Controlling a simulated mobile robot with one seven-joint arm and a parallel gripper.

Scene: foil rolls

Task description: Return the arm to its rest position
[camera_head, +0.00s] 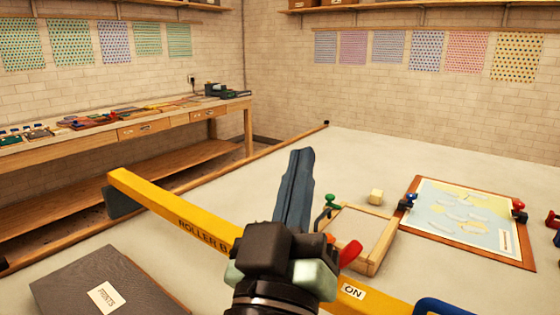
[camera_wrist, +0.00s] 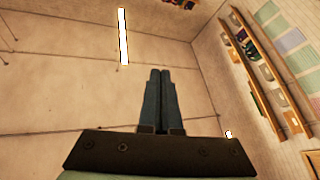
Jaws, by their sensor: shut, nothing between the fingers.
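My gripper (camera_head: 298,165) shows in the head view above the pale table, with its fingers pointing up and away from me. In the wrist view my gripper (camera_wrist: 160,75) has its two dark blue-grey fingers side by side and touching. It is shut and holds nothing. The wrist view looks up past the fingers at the ceiling and a bright strip lamp. My arm's wrist hides part of a yellow bar (camera_head: 165,200) lettered "ROLLER B".
A framed print (camera_head: 465,215) with clamps lies at right. A wooden frame (camera_head: 375,265), a small block (camera_head: 376,196) and a green clamp (camera_head: 328,203) are near my gripper. A dark "PRINTS" folder (camera_head: 70,285) lies front left. A workbench (camera_head: 180,122) stands at back left. The table's far part is clear.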

